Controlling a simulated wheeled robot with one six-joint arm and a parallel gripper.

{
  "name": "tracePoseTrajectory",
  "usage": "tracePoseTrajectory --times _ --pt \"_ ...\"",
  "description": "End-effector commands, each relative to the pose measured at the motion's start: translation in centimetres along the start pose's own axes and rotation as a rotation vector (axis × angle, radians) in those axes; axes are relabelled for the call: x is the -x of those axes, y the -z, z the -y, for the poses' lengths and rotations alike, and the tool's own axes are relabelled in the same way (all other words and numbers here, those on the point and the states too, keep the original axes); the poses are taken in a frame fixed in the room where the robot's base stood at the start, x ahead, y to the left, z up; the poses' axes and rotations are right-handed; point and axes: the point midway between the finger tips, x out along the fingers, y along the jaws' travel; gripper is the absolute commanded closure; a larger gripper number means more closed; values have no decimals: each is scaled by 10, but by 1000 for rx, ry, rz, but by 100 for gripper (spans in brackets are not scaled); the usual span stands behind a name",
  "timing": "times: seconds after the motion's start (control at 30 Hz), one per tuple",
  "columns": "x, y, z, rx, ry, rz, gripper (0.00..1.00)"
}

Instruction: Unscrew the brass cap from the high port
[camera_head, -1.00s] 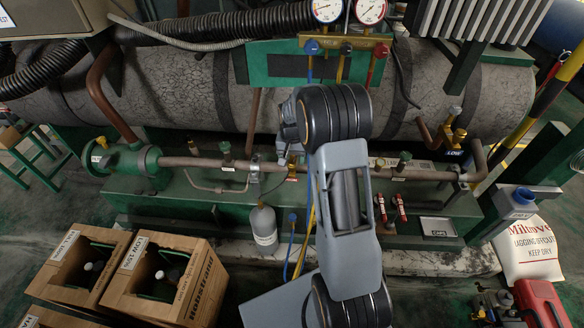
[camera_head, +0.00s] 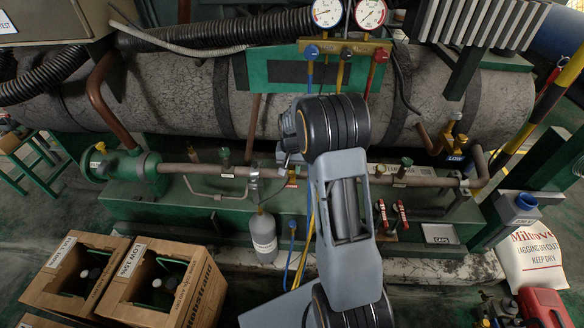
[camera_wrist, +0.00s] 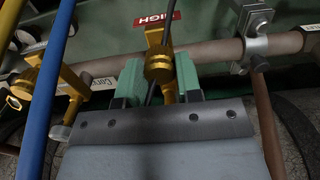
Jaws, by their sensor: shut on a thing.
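The brass cap (camera_wrist: 158,66) of the high port is in the middle of the wrist view, just below the red HIGH label (camera_wrist: 160,19). My gripper (camera_wrist: 158,77) has its two green fingers on either side of the cap and is shut on it. A brass stem shows above and below the cap, and a dark thin line runs across it. Whether the threads are loosened cannot be seen. In the head view my own wrist hides the cap and the fingertips.
A tray marked CAPS (camera_head: 440,233) lies at the right of the green base. Blue and yellow hoses (camera_wrist: 47,72) hang close at left in the wrist view. A pipe clamp (camera_wrist: 245,32) is at right. The brass low port (camera_head: 458,141) and a grey cylinder (camera_head: 264,236) stand nearby.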

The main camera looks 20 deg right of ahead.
Motion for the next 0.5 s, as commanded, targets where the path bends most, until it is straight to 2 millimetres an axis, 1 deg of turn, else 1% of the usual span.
tracePoseTrajectory --times 0.03,0.07,0.1,0.4,0.5 --pt "0 0 0 0 0 0 87" --pt "0 0 0 0 0 0 90" --pt "0 0 0 0 0 0 91" --pt "0 0 0 1 0 -1 91" --pt "1 0 0 52 0 0 91"
